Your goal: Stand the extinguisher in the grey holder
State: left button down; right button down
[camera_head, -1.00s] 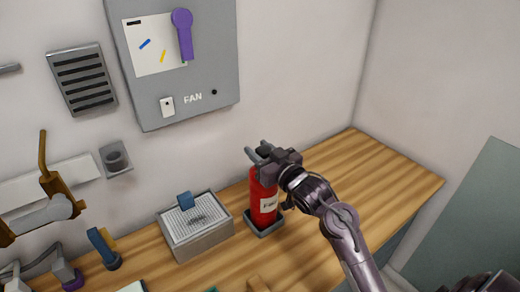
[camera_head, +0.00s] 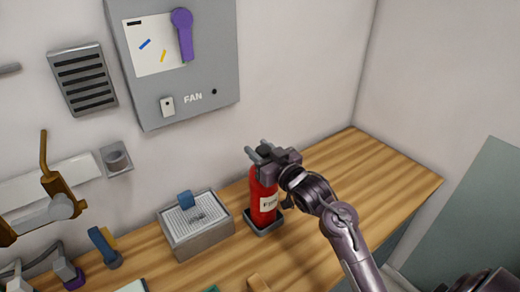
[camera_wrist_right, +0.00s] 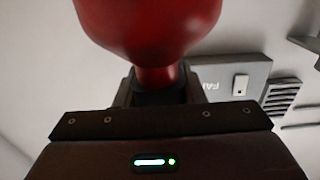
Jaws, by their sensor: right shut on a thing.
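The red extinguisher (camera_head: 263,200) stands upright at the grey holder (camera_head: 264,228) on the wooden counter. Its lower end appears to be within the holder's rim; whether it rests on the bottom cannot be seen. My right gripper (camera_head: 259,152) is shut on the extinguisher's top, around its neck. In the right wrist view the red body (camera_wrist_right: 150,25) narrows to a neck between the jaws (camera_wrist_right: 155,90). My left gripper is not in view.
A grey box with a grated top (camera_head: 196,228) stands just left of the holder. A blue-handled object (camera_head: 104,246) stands further left. The wall panel marked FAN (camera_head: 205,75) is behind. The wooden counter (camera_head: 365,180) is clear to the right.

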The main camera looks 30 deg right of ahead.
jog(key=shift+f+b, duration=0.4)
jog(key=shift+f, duration=0.05)
dwell(0.6)
jog(key=c, duration=1.2)
grip_release()
jog(key=shift+f, duration=0.3)
jog(key=shift+s+d+r+p, duration=0.15)
jog(key=shift+s+p, duration=0.45)
jog(key=shift+s, duration=0.95)
jog(key=s+d+p, duration=0.1)
jog(key=s+p, duration=0.1)
jog(key=s, duration=0.6)
jog(key=shift+d, duration=0.1)
